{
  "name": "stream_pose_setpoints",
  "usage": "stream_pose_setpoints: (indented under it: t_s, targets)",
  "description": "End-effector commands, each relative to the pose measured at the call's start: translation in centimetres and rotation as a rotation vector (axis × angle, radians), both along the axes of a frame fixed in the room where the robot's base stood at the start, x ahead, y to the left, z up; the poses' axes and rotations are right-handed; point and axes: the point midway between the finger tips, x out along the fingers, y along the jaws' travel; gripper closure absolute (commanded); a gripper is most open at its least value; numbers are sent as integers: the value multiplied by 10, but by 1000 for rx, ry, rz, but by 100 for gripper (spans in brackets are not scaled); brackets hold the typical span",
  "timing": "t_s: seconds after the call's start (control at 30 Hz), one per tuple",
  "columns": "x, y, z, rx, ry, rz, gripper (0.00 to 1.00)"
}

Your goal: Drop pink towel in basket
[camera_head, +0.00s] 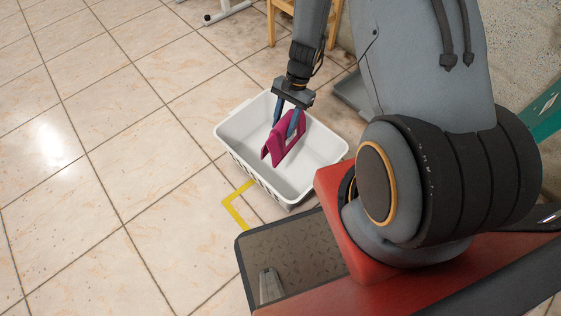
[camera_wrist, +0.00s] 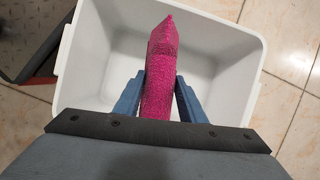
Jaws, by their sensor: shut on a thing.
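The pink towel (camera_head: 283,139) is folded and hangs from my gripper (camera_head: 289,122). My gripper is shut on it, with one blue finger on each side. The towel is over the opening of the white basket (camera_head: 233,153), which stands on the floor. In the wrist view, the towel (camera_wrist: 159,75) is between the two blue fingers of my gripper (camera_wrist: 157,95), and the white basket (camera_wrist: 246,38) surrounds it on the far sides. I cannot tell whether the towel touches the basket's bottom. The basket looks otherwise empty.
Yellow tape (camera_head: 233,208) marks the tiled floor by the basket's front left corner. A grey bin or tray (camera_head: 352,92) is behind the basket to the right. A wooden stool's legs (camera_head: 271,22) stand at the back. The floor on the left is clear.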

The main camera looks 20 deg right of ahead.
Motion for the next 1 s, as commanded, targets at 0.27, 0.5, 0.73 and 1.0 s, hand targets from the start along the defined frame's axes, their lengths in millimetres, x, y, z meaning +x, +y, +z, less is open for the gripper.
stream_pose_setpoints:
  t_s: [0.27,0.5,0.73,1.0]
  targets:
    - [0,0,-8,0,-1,0,100]
    - [0,0,-7,0,-1,0,42]
    - [0,0,-8,-1,-1,0,42]
    - [6,-7,15,-1,-4,0,42]
